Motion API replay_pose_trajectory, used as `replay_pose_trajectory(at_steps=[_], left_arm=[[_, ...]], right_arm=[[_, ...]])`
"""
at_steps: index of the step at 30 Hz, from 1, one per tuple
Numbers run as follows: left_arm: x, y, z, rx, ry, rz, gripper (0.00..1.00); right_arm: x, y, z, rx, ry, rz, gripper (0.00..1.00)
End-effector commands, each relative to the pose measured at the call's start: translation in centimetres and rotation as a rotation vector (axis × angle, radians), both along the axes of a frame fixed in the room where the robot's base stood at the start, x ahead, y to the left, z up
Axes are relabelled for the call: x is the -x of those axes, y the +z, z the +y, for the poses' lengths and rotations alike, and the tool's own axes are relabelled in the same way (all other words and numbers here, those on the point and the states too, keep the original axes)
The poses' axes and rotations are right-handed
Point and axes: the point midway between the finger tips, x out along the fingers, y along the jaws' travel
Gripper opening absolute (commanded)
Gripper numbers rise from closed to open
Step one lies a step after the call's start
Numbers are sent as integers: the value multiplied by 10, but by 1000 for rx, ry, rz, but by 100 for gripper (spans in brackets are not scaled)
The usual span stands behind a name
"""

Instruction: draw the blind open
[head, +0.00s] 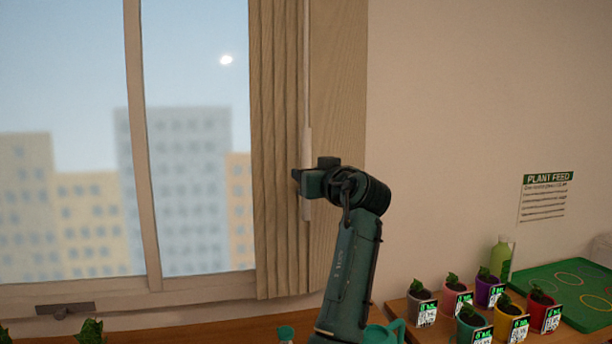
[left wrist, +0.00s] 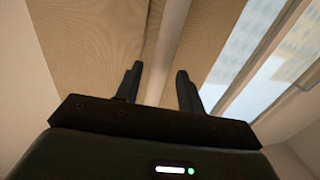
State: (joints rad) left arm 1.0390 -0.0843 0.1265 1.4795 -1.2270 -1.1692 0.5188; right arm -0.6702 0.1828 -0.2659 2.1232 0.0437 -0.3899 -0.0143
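The beige pleated blind (head: 275,120) hangs bunched at the right side of the window, and the visible glass (head: 190,90) is uncovered. A pale wand (head: 306,70) with a thicker grip hangs in front of the blind. My left gripper (head: 300,180) is at the wand's grip and hides part of it. In the left wrist view, the two dark fingers (left wrist: 158,85) stand apart, with a pale strip (left wrist: 168,45), likely the wand, running between them and a gap visible. The blind (left wrist: 85,45) fills the area behind. My right gripper is not in view.
Several potted plants (head: 465,320) with labels stand on the wooden surface at lower right, beside a green tray (head: 585,318) and a green bottle (head: 501,258). A teal watering can (head: 385,333) is close to my forearm.

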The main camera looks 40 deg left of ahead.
Motion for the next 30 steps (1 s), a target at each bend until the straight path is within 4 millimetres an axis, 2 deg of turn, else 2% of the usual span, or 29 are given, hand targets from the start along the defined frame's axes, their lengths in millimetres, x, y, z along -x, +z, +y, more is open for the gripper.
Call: replay_pose_trajectory(at_steps=[6,13,19,30], left_arm=[[24,-3,-46,1,-5,-3,39],[45,-2,-81,0,-3,-1,39],[52,-1,-94,0,-1,-1,39],[53,0,-94,-1,0,0,39]], right_arm=[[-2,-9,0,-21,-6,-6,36],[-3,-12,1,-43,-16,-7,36],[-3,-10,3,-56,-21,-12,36],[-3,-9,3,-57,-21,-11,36]])
